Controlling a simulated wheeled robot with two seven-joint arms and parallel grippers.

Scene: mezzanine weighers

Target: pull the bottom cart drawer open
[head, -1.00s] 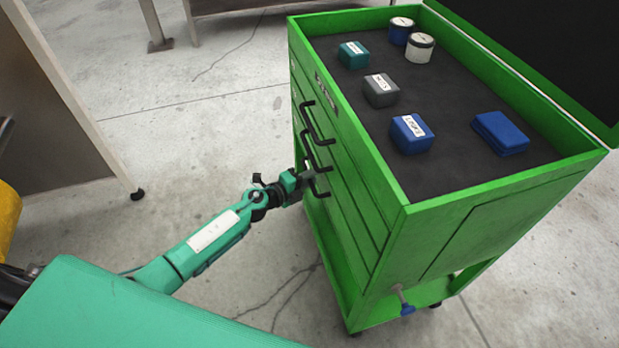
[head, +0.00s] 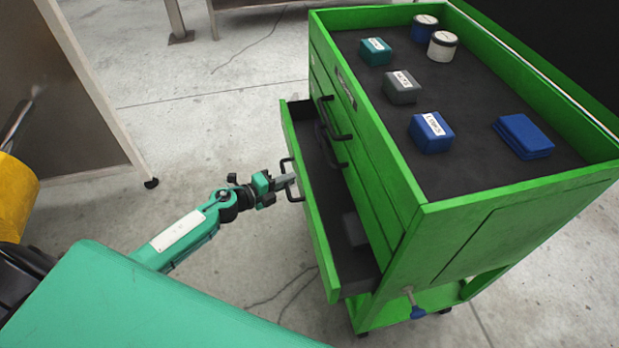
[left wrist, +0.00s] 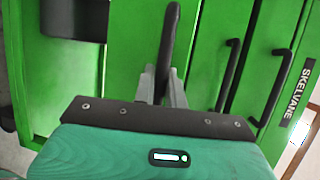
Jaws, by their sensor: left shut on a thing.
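The green cart (head: 465,200) stands right of centre in the head view. Its bottom drawer (head: 316,225) is pulled out toward the left, and its dark inside shows with a grey item (head: 355,229) in it. My left gripper (head: 287,181) is shut on the black handle (head: 292,192) of that drawer. In the left wrist view the fingers (left wrist: 162,88) close around the dark handle bar (left wrist: 170,45). The two upper drawers stay flush, with their black handles (left wrist: 229,75) free. My right gripper is out of view.
Several small boxes, such as a blue box (head: 431,133), and two round tins, one white (head: 442,46), stand on the cart's top. A grey panel on a castor (head: 151,183) stands at left.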

